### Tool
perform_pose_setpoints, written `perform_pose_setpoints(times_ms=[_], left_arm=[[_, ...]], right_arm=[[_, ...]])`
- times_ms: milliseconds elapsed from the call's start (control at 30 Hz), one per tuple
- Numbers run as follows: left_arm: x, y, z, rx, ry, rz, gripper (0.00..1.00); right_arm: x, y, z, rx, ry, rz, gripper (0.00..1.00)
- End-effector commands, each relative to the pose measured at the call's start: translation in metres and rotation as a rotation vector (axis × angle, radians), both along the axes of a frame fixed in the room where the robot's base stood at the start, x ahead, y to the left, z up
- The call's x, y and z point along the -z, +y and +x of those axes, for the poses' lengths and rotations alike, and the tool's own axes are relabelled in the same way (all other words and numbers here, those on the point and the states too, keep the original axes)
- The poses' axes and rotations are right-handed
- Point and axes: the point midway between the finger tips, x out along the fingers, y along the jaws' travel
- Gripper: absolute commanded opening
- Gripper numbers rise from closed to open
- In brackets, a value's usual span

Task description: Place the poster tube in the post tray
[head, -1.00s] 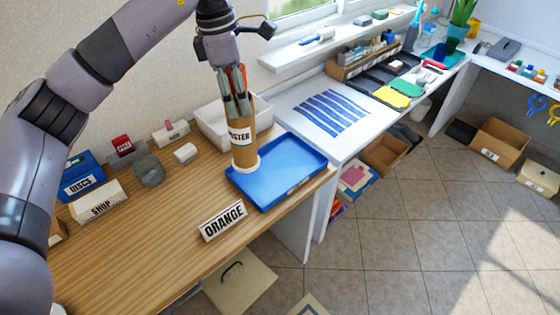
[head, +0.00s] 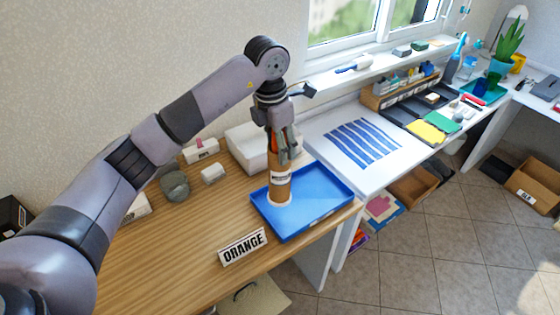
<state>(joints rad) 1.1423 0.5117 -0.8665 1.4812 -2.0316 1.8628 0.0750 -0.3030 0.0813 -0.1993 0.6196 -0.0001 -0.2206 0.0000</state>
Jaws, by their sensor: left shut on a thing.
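The poster tube (head: 279,186) is a brown cardboard cylinder with a white end and a white printed label, standing upright. My left gripper (head: 283,153) is shut on its upper part from above. The tube's lower end shows over the left part of a blue tray (head: 318,203), inside its rim in the picture. I cannot tell whether it touches the tray floor. The tray lies at the right end of the wooden table, with no readable name on it. My right gripper is not in view.
An "ORANGE" sign (head: 243,247) stands on the wooden table (head: 180,262) in front of the tray. A white bin (head: 249,146) is behind the tube. A grey pot (head: 174,184) and small white blocks are to the left. The table's front left is clear.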

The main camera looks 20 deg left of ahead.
Motion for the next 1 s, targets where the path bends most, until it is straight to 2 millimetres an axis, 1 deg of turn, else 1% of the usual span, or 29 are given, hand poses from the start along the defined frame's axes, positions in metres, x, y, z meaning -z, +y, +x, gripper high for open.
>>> perform_pose_setpoints(times_ms=[33,100,267,367,500,567,633,833,933,967,1000], left_arm=[[0.007,0.0,-0.001,0.0,0.001,0.0,0.0],[0.016,0.0,0.0,0.001,0.001,-0.001,0.0],[0.027,0.0,0.0,0.002,-0.002,-0.001,0.0],[0.037,0.0,0.0,0.001,0.001,-0.001,0.0],[0.058,0.0,-0.001,0.0,0.002,-0.001,0.0],[0.065,0.0,0.0,0.001,0.0,-0.001,0.0],[0.068,0.0,0.0,0.002,-0.002,-0.001,0.0],[0.069,0.0,0.0,0.002,-0.003,-0.001,0.0],[0.072,0.0,0.0,0.002,-0.002,0.0,0.0],[0.072,0.0,0.0,0.002,-0.002,0.0,0.46],[0.071,0.0,0.0,0.002,-0.002,0.0,0.49]], right_arm=[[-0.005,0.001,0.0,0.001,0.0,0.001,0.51],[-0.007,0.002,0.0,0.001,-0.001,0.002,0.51],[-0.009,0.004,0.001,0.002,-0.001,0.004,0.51],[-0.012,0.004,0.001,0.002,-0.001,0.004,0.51],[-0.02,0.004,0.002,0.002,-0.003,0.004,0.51],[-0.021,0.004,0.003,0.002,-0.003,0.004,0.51],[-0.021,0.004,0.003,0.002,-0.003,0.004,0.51],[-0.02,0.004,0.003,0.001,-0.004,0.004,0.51],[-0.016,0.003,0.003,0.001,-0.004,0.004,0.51],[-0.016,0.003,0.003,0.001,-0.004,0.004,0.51],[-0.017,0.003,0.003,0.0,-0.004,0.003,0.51]])
